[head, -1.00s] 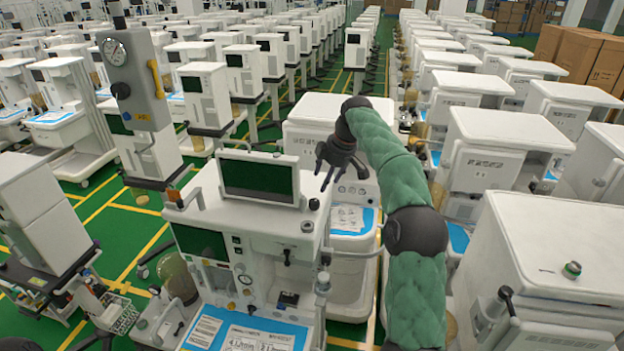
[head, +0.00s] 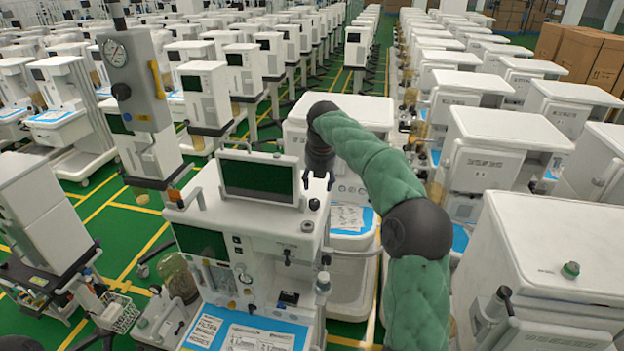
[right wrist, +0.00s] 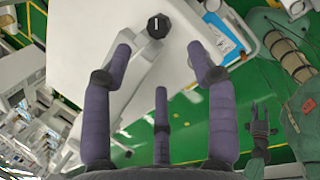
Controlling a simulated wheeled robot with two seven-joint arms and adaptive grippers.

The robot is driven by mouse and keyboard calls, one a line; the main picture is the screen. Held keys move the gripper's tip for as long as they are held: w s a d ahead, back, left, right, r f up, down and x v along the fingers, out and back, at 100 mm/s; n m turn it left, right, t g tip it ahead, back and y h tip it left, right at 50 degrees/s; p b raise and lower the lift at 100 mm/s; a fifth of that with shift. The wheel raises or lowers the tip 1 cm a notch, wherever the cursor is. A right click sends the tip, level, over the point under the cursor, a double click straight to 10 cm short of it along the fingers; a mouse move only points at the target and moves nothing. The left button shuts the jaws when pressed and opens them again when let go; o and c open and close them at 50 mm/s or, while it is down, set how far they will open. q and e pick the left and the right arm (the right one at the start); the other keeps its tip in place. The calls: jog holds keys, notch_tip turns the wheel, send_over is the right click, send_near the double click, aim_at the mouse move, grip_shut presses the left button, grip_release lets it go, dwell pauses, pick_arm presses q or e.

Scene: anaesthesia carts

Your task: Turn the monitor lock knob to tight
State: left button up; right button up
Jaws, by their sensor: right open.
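The monitor (head: 259,177) has a dark green screen and stands on top of the white anaesthesia cart (head: 270,232). A small black knob (head: 314,204) sits at its right. In the right wrist view the knob (right wrist: 158,26) is round and black with a white mark, on a pale surface. My right gripper (head: 318,181) points down just above the knob. In the right wrist view its purple fingers are spread and empty, with the knob beyond the fingertips, apart from them. A dark gripper on a green-sleeved arm, apparently my left (right wrist: 261,122), shows small at the right; its jaws are unclear.
A gauge column (head: 130,80) stands at the left of the cart. Another white cart (head: 345,110) is close behind my right gripper, and rows of carts fill the hall. A large white cart (head: 545,255) is at the near right. Green floor shows between them.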

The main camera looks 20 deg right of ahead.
aim_at(314, 201)
jog(key=w+f+n, duration=0.1)
jog(key=f+n, duration=0.1)
jog(key=f, duration=0.1)
jog(key=w+f+n, duration=0.1)
jog(key=f+n, duration=0.1)
jog(key=f, duration=0.2)
jog(key=w+f+n+h, duration=0.1)
jog(key=f+n, duration=0.1)
jog(key=f, duration=0.1)
jog(key=shift+w+d+f, duration=0.15)
jog(key=shift+w+d, duration=0.05)
jog(key=shift+w, duration=0.1)
jog(key=shift+w+d+f+n+t, duration=0.15)
jog(key=shift+n+t, duration=0.15)
jog(key=shift+n, duration=0.3)
jog(key=s+a+r+m+b, duration=0.1)
jog(key=s+r, duration=0.1)
jog(key=r, duration=0.3)
jog(key=s+a+r+m+b, duration=0.1)
jog(key=s+r+m, duration=0.1)
jog(key=r, duration=0.4)
jog(key=shift+a+r+h+b, duration=0.2)
jog(key=shift+a+h+b, duration=0.1)
jog(key=shift+a, duration=0.05)
